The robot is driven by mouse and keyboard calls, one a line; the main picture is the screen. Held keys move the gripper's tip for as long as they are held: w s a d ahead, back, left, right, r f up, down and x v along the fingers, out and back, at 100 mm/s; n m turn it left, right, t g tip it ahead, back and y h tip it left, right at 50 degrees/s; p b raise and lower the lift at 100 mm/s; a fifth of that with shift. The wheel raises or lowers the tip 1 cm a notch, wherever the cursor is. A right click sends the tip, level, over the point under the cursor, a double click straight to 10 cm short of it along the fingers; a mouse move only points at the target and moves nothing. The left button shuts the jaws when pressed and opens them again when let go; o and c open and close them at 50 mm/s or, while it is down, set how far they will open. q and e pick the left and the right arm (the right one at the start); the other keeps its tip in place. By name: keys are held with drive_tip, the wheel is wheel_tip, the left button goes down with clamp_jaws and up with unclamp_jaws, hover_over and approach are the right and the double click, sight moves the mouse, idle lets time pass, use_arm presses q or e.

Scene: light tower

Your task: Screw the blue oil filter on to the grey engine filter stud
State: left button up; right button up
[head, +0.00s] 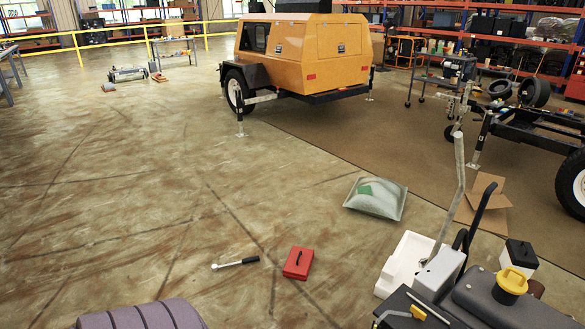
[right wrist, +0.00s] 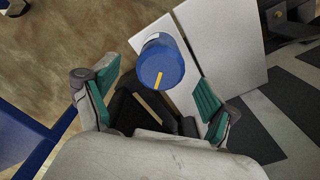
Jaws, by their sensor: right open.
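The blue oil filter (right wrist: 162,62) shows in the right wrist view as a short blue cylinder with a yellow line across the face toward the camera. My right gripper (right wrist: 155,88) is open, with its green-padded fingers well apart on either side of the filter's near end. I see a gap on both sides, so the fingers do not appear to grip it. How deep the filter sits between the fingers is hard to tell. The grey filter stud cannot be made out in either view. My left gripper is not in view.
White panels (right wrist: 235,50) stand behind the filter. In the head view, machinery with a yellow cap (head: 511,282) fills the bottom right, beside a white tray (head: 400,262). A red box (head: 298,263) and a ratchet (head: 235,263) lie on the floor. Open floor extends left.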

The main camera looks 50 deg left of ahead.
wheel_tip(320, 180, up, 9)
drive_tip(key=s+d+f+n+t, duration=0.15)
drive_tip(key=s+f+n, duration=0.25)
drive_tip(key=s+f, duration=0.45)
drive_tip(key=s+d+f+n, duration=0.35)
drive_tip(key=s+f, duration=0.25)
drive_tip(key=s, duration=0.6)
drive_tip(key=s+d+f+n, duration=0.1)
drive_tip(key=s+f+n, duration=0.3)
drive_tip(key=s+f, duration=0.5)
use_arm(q)
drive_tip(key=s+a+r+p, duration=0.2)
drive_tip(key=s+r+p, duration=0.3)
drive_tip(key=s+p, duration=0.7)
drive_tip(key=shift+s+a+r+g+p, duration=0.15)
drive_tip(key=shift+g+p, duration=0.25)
drive_tip(key=shift+p, duration=0.7)
use_arm(e)
drive_tip(key=s+d+r, duration=0.1)
drive_tip(key=s+r, duration=0.2)
drive_tip(key=s, duration=0.4)
drive_tip(key=s+d+r, duration=0.1)
drive_tip(key=s+r, duration=0.3)
drive_tip(key=s, duration=0.2)
drive_tip(key=shift+s+d+r, duration=0.3)
drive_tip(key=shift+s, duration=0.1)
drive_tip(key=shift+g, duration=0.25)
